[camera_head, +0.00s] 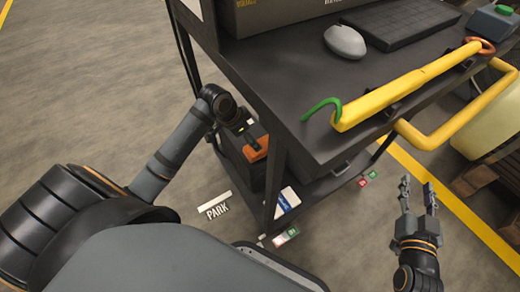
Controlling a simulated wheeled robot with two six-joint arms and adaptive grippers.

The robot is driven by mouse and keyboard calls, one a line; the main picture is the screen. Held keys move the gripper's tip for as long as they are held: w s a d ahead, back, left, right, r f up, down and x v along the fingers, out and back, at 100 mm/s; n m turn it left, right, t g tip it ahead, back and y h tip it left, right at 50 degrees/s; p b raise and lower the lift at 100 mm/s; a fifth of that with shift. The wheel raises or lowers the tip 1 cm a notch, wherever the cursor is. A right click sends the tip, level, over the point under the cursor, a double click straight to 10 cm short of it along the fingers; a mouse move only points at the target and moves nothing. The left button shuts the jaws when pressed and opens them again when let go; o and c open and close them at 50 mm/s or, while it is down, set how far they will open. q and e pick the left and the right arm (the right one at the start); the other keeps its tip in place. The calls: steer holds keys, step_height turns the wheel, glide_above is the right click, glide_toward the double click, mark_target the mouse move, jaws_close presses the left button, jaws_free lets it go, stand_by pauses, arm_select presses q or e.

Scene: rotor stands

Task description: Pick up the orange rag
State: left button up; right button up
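A small orange patch (256,150) shows on a dark box on the cart's lower level, beside the cart leg. I cannot tell for sure that it is the orange rag; no other clear cloth shows. My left arm reaches in from the left, and its wrist end is just above and left of that patch. The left gripper's fingers are not clear against the dark parts there. My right gripper (418,184) is at the lower right, with its two fingers apart and nothing between them, over the floor and away from the orange patch.
A dark cart (290,85) carries a grey mouse (345,41), a black keyboard (408,22) and a long yellow tool (405,88) with a green hook. A yellow handle (450,125) sticks out at its right. A pallet (485,178) stands at right. Floor at left is clear.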

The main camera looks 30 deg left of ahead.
arm_select(q)
steer(key=b+x, duration=0.1)
steer(key=x, duration=0.1)
steer(key=shift+w+d+f, duration=0.1)
steer(key=shift+w+f, duration=0.1)
steer(key=shift+f, duration=0.15)
arm_select(e)
step_height(320, 180, up, 14)
steer(key=t, duration=0.6)
steer(key=shift+s+r+n+t+y, duration=0.25)
steer(key=shift+s+n+t+y, duration=0.15)
steer(key=shift+s, duration=0.05)
